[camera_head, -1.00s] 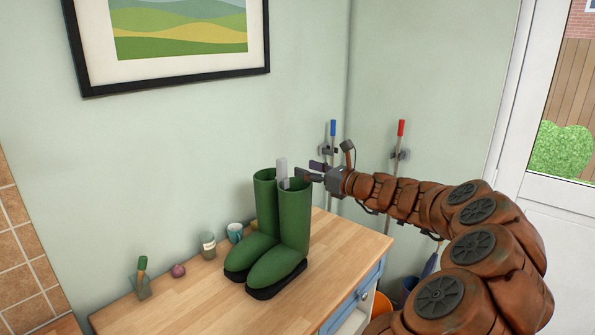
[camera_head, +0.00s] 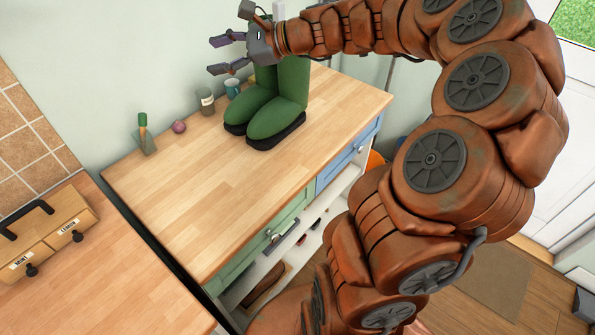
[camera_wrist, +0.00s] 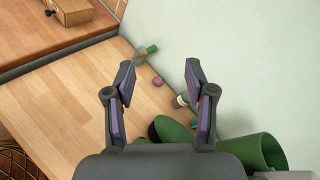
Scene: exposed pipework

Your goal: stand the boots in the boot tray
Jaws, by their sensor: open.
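A pair of green boots with black soles stands upright on the wooden worktop. The left boot (camera_head: 248,104) and the right boot (camera_head: 282,107) are side by side, toes toward the front left. My arm and gripper hide their upper shafts. My gripper (camera_head: 213,56) is open and empty, its fingers pointing left, in front of or above the boot tops; contact cannot be told. In the wrist view, my open gripper (camera_wrist: 160,76) has nothing between its fingers, and the green boots (camera_wrist: 258,150) lie at lower right, partly hidden. I cannot make out a boot tray.
On the worktop (camera_head: 190,205) stand a jar (camera_head: 206,101), a blue mug (camera_head: 232,87), a purple ball-like item (camera_head: 179,127) and a green-topped item (camera_head: 144,134). A wooden tea box (camera_head: 50,232) is on the left counter. The worktop's front left is clear.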

